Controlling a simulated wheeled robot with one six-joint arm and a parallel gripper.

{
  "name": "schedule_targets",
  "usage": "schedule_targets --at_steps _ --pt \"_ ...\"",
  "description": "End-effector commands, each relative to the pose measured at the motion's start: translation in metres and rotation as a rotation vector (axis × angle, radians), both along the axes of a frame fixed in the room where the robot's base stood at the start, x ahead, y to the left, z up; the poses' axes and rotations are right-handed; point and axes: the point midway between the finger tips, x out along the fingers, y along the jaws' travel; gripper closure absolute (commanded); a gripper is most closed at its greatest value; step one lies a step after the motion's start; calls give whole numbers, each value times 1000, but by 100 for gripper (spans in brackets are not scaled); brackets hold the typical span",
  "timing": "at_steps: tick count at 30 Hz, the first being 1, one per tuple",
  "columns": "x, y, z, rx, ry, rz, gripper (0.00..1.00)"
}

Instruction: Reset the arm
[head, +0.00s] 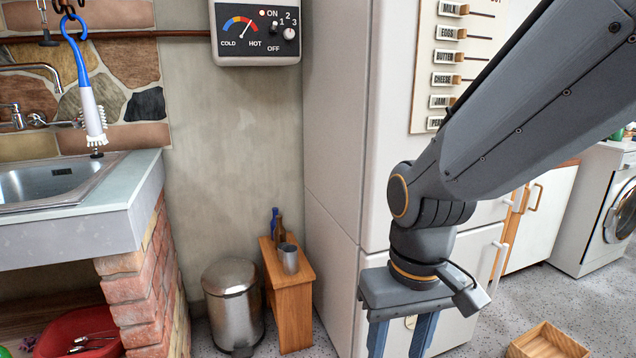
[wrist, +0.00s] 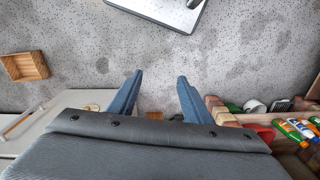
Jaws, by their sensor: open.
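My gripper (head: 402,335) hangs at the lower right of the head view, fingers pointing down, in front of the white fridge (head: 335,130). In the wrist view my gripper (wrist: 158,92) shows two blue-grey fingers spread wide apart, with only speckled floor between their tips. It is open and holds nothing. The fingertips are cut off by the lower edge of the head view. My arm reaches in from the upper right and bends down at the wrist.
A wooden stool (head: 292,285) with a metal cup (head: 289,258) and bottles stands beside a steel bin (head: 233,305). A sink counter (head: 110,205) on brick is at left. A wooden crate (head: 545,342) lies on the floor at right. Speckled floor (wrist: 90,50) is largely clear.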

Motion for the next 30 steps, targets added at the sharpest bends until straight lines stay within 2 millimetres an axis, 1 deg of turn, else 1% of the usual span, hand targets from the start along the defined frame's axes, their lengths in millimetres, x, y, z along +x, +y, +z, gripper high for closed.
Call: schedule_targets --at_steps 1,3,12,15,21,30 --pt "-2 -7 16 -4 3 -22 55" --pt "-2 -15 26 -8 4 -47 55" --pt "-5 -52 68 -23 7 -153 55" --pt "-7 -63 79 -27 7 -183 55" --pt "-9 -76 89 -31 7 -217 55" --pt "-9 -78 89 -32 8 -222 55"
